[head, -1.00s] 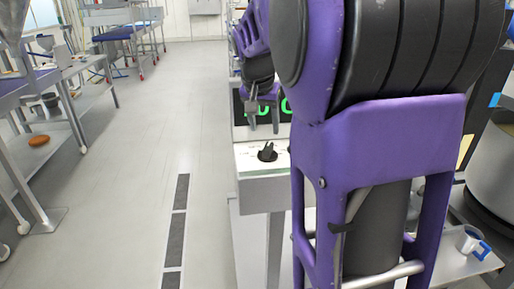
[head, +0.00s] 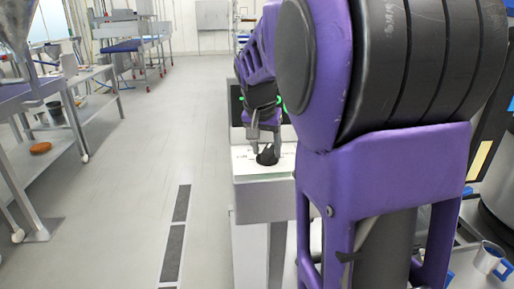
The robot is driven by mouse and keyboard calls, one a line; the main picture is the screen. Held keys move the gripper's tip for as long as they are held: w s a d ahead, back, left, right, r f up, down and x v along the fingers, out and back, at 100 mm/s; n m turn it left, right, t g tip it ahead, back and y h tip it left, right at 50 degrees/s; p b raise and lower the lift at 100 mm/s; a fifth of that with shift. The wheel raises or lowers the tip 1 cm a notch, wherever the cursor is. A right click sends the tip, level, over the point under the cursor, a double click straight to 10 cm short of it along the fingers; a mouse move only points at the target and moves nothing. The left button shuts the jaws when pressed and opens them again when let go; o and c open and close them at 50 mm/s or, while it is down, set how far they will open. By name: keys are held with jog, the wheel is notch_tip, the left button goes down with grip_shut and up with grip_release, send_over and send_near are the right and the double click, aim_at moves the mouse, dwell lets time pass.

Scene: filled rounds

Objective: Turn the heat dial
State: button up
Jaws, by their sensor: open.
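The heat dial (head: 267,155) is a black knob on the white top panel (head: 250,168) of a grey machine, in the middle of the head view. My gripper (head: 266,150) is open and points down at the dial, with its fingertips at the knob's height. One finger shows to the left of the dial and the other to its right. Whether the fingers touch the knob cannot be told. A dark display (head: 236,105) with green figures stands behind, mostly hidden by my gripper and arm.
Metal tables (head: 45,105) stand along the left, with an orange-brown round thing (head: 40,148) on a lower shelf. The floor (head: 130,150) between is clear. A white cup with a blue handle (head: 488,258) is at the lower right. My purple arm blocks much of the right.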

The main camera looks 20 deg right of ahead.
grip_shut()
jog(key=shift+n, duration=0.3)
jog(key=n, duration=0.1)
jog(key=n+y, duration=0.1)
jog(key=n, duration=0.1)
jog(key=n+t+p, duration=0.1)
jog(key=shift+s+d+y, duration=0.15)
jog(key=shift+d+y, duration=0.15)
jog(key=shift+y, duration=0.1)
jog(key=n, duration=0.2)
jog(key=n+y, duration=0.1)
jog(key=n, duration=0.1)
jog(key=n+y, duration=0.1)
jog(key=shift+d+n+b, duration=0.3)
jog(key=shift+n+b, duration=0.05)
jog(key=shift+n, duration=0.05)
jog(key=n+y, duration=0.1)
jog(key=n, duration=0.3)
jog(key=shift+d+n+g+y, duration=0.2)
jog(key=shift+n+g+y, duration=0.1)
jog(key=shift+y, duration=0.1)
jog(key=n, duration=0.1)
jog(key=n+g+y, duration=0.1)
jog(key=n, duration=0.1)
jog(key=n+p, duration=0.1)
jog(key=shift+w+d+n, duration=0.15)
jog(key=shift+w+n, duration=0.15)
jog(key=shift+n, duration=0.1)
jog(key=shift+g, duration=0.3)
